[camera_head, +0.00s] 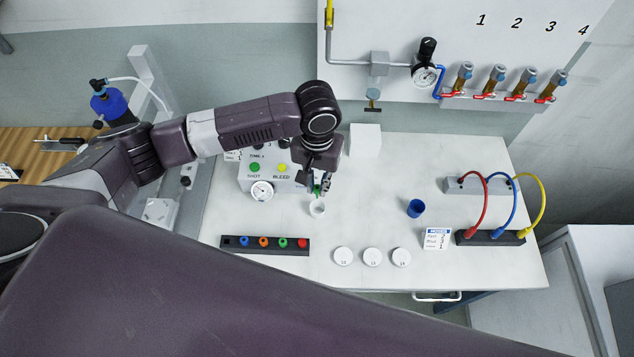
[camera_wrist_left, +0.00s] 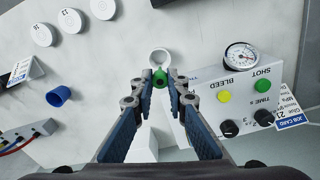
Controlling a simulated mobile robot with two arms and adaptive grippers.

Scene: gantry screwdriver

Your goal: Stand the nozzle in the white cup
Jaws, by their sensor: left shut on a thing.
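My left gripper (camera_head: 321,185) is shut on a green nozzle (camera_head: 316,191). The nozzle also shows between the fingertips in the left wrist view (camera_wrist_left: 160,79). The white cup (camera_head: 317,210) stands on the white table just in front of the fingertips, and it is just beyond the nozzle in the left wrist view (camera_wrist_left: 160,57). The nozzle is close to the cup's rim; I cannot tell whether it touches the cup. The gripper's fingers partly cover the nozzle. My right gripper is not in view.
A dispenser box (camera_head: 258,177) with buttons and a gauge stands left of the gripper. A black rack (camera_head: 265,246) with coloured pieces lies in front. Several white lids (camera_head: 372,257), a blue cup (camera_head: 415,208) and cabled blocks (camera_head: 490,237) are to the right. The table (camera_head: 380,180) between is clear.

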